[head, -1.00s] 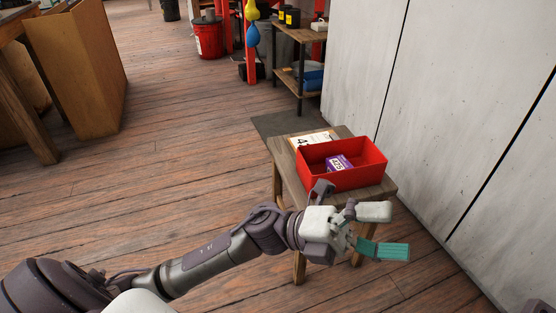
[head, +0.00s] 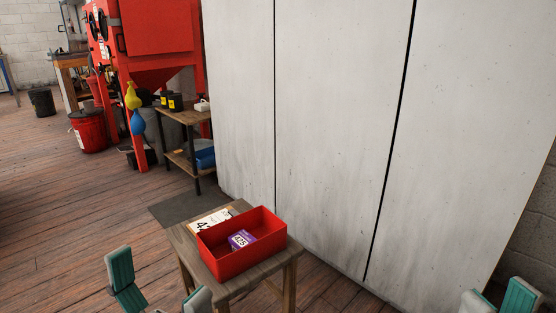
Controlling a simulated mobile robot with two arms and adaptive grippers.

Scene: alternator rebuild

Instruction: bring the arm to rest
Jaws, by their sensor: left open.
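My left gripper (head: 160,285) is at the bottom left of the head view, in front of and left of a small wooden stool (head: 262,270). Its two teal-padded fingers stand wide apart with nothing between them. My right gripper (head: 499,297) shows at the bottom right corner, near the pale wall. Its fingertips are apart and nothing shows between them; the rest of it is cut off by the frame. Most of both arms is out of view. A red bin (head: 270,256) stands on the stool with a purple labelled box (head: 242,239) inside.
A white card (head: 212,221) lies behind the bin on the stool. A pale panelled wall (head: 330,120) rises close behind. A small shelf (head: 182,115), a red cabinet (head: 155,30) and a red bucket (head: 88,130) stand further back. The wooden floor at left is clear.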

